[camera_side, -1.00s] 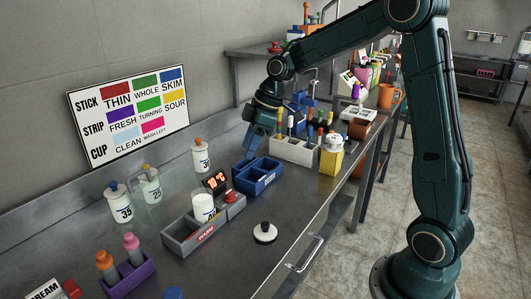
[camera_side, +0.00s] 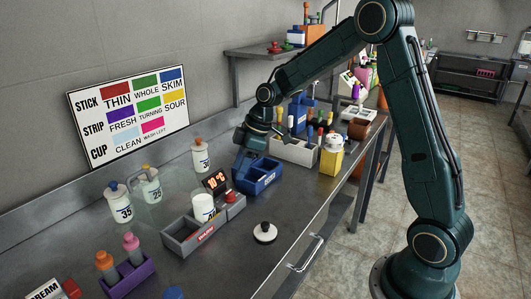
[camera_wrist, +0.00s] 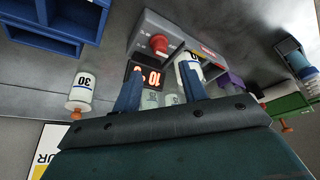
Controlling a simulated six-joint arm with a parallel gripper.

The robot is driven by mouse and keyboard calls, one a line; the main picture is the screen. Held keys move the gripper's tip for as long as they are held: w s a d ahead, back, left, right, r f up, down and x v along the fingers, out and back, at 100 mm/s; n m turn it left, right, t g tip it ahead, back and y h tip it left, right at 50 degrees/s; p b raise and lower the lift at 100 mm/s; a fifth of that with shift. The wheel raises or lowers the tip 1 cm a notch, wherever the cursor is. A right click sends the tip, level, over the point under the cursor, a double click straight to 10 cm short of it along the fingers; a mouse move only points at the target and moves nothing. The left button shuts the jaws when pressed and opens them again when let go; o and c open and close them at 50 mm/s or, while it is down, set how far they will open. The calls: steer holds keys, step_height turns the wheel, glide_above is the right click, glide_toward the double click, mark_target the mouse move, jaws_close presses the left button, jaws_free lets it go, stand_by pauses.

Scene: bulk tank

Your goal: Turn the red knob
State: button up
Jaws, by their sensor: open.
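The red knob (camera_side: 231,196) is on the right end of the grey box (camera_side: 183,236), beside the display (camera_side: 214,182) with red-orange digits. A white cup (camera_side: 204,207) sits in the box, left of the knob. In the wrist view the red knob (camera_wrist: 165,47) shows ahead of the fingers, above the lit display (camera_wrist: 150,77).
The blue tray (camera_side: 268,181) stands just right of the knob, close to my gripper. A bottle marked 30 (camera_side: 200,157) stands behind. A black-knobbed white disc (camera_side: 265,233) lies in front. Bottles marked 35 (camera_side: 122,207) and 25 (camera_side: 152,190) stand left.

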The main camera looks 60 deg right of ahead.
mark_target(229, 191)
steer(key=shift+x, duration=3.9)
jaws_close()
steer(key=shift+m, duration=0.4)
steer(key=m+h, duration=0.1)
steer(key=m, duration=0.1)
steer(key=m+t+h, duration=0.1)
steer(key=m, duration=0.2)
steer(key=shift+s+a, duration=0.1)
steer(key=shift+a, duration=0.1)
steer(key=m+h, duration=0.2)
steer(key=m, duration=0.4)
steer(key=shift+a, duration=0.15)
